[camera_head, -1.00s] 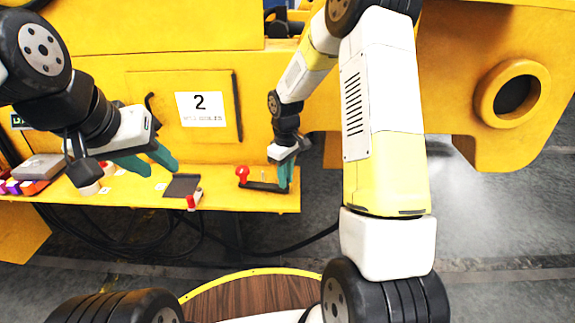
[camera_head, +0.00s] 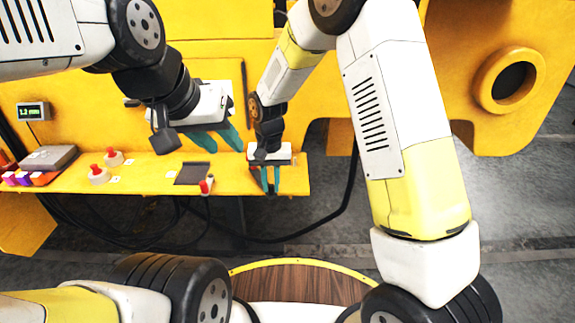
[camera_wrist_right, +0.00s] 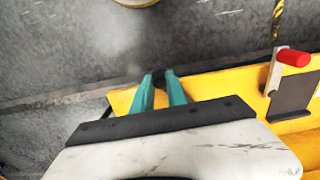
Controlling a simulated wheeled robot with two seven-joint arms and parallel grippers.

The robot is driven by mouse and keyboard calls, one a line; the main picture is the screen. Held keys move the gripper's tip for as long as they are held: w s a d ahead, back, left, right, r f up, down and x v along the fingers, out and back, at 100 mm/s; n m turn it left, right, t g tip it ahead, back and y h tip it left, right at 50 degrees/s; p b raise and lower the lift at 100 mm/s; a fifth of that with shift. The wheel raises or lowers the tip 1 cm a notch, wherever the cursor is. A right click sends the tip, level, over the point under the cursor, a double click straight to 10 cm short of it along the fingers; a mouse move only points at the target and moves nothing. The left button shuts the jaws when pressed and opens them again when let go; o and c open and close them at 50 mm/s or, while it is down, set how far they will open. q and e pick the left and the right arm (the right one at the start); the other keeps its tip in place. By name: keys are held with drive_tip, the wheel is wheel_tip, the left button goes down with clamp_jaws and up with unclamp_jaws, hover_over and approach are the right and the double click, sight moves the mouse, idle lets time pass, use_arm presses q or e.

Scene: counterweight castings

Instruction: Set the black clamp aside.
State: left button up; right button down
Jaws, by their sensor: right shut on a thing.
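My right gripper (camera_head: 270,186) is at the right end of the yellow shelf, its teal fingers pointing down. It is shut on a dark piece, which I take to be the black clamp (camera_wrist_right: 158,77); only a small part shows between the fingertips in the right wrist view, and the gripper hides most of it in the head view. The right fingers also show in the right wrist view (camera_wrist_right: 160,92). My left gripper (camera_head: 220,140) is open and empty, above the shelf to the left, with its teal fingers apart.
A dark plate with a red-handled piece (camera_head: 206,186) lies on the yellow shelf (camera_head: 145,181), left of my right gripper. Two red-knobbed pieces (camera_head: 97,174) stand farther left, near a grey box (camera_head: 50,158) and small coloured blocks. A display (camera_head: 32,111) is behind.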

drive_tip(key=s+a+m, duration=0.2)
drive_tip(key=a+m, duration=0.4)
drive_tip(key=shift+a, duration=0.35)
drive_tip(key=shift+a+r, duration=0.1)
drive_tip(key=c, duration=1.6)
unclamp_jaws()
wheel_tip(320, 180, up, 8)
